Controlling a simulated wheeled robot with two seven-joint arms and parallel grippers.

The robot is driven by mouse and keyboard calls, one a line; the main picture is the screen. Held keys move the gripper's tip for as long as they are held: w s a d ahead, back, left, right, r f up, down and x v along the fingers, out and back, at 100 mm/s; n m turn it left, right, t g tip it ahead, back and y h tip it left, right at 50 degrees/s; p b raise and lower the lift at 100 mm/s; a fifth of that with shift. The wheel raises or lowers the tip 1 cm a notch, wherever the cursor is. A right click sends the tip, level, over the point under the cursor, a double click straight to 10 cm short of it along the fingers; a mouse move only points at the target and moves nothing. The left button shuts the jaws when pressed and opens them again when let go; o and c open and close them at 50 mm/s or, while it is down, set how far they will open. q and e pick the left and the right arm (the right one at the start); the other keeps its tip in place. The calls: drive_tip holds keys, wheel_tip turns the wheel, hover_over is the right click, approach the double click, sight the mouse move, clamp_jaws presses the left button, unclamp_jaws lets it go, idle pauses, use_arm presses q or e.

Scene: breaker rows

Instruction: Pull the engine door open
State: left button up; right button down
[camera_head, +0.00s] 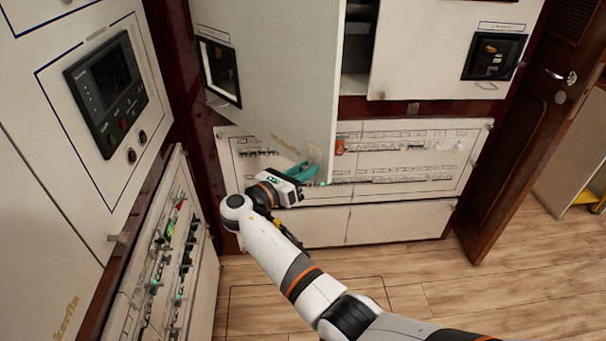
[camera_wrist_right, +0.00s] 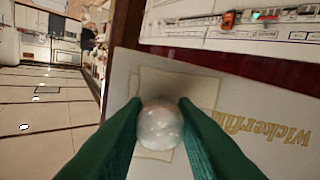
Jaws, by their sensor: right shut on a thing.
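The engine door (camera_head: 280,75) is a white panel that stands swung partly out from the cabinet in the head view, with a gap into the dark shelves on its right. My right gripper (camera_head: 308,168) is at the door's lower free corner. In the right wrist view its green fingers are shut on a round, clear knob (camera_wrist_right: 160,126) on the door face (camera_wrist_right: 225,98). The knob sits on a pale square plate beside yellow lettering. In the head view the knob is hidden by the fingers. My left gripper is not in view.
A breaker panel (camera_head: 400,160) lies below and behind the door. A second white door (camera_head: 430,50) is right of the gap. A control panel (camera_head: 108,90) and a switch panel (camera_head: 168,255) stand at left. The wooden floor (camera_head: 420,285) is clear at lower right.

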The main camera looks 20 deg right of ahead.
sight(316, 129)
drive_tip(key=shift+s+a, duration=0.2)
drive_tip(key=shift+a, duration=0.2)
drive_tip(key=c, duration=1.2)
unclamp_jaws()
drive_tip(key=shift+o, duration=0.2)
drive_tip(key=shift+r, duration=0.1)
wheel_tip(316, 129, up, 10)
drive_tip(key=shift+f, duration=0.1)
